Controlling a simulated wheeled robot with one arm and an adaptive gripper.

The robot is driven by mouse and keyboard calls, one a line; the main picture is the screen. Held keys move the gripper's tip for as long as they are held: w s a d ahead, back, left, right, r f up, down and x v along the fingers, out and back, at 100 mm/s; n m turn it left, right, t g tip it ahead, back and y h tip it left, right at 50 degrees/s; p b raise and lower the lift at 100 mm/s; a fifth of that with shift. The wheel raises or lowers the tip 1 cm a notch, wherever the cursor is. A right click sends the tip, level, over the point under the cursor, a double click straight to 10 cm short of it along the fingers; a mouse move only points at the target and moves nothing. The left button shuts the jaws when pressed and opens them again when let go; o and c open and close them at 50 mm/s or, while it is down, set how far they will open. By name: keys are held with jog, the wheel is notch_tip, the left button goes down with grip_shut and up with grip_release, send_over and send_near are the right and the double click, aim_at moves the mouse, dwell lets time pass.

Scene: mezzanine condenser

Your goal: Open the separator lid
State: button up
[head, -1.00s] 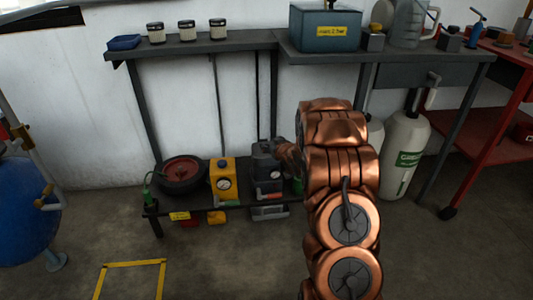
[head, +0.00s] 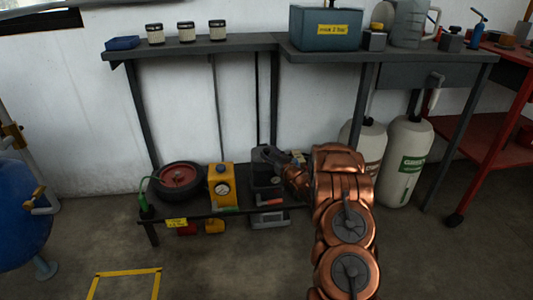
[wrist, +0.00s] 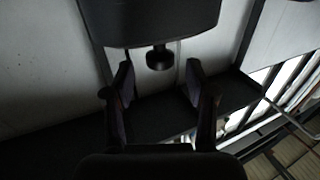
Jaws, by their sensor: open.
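A dark grey unit (head: 266,180) with a dial stands on the low black shelf, right of a yellow unit with a gauge (head: 221,187). It may be the separator, but I can read no such label. My gripper (head: 270,154) is at the top of the dark unit and partly covers it. In the wrist view my gripper (wrist: 159,76) is open, with its two fingers apart and nothing between them. I cannot tell whether the knob belongs to the lid.
A wheel with a red hub (head: 180,178) lies at the shelf's left end. The bench above carries a labelled blue-grey box (head: 325,30) and several small jars. Two pale cylinders, one with a green label (head: 406,160), stand right of the arm. The front floor is clear.

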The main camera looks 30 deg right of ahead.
aim_at(268, 152)
jog(key=shift+w+b, duration=0.45)
jog(key=shift+w, duration=1.4)
grip_shut()
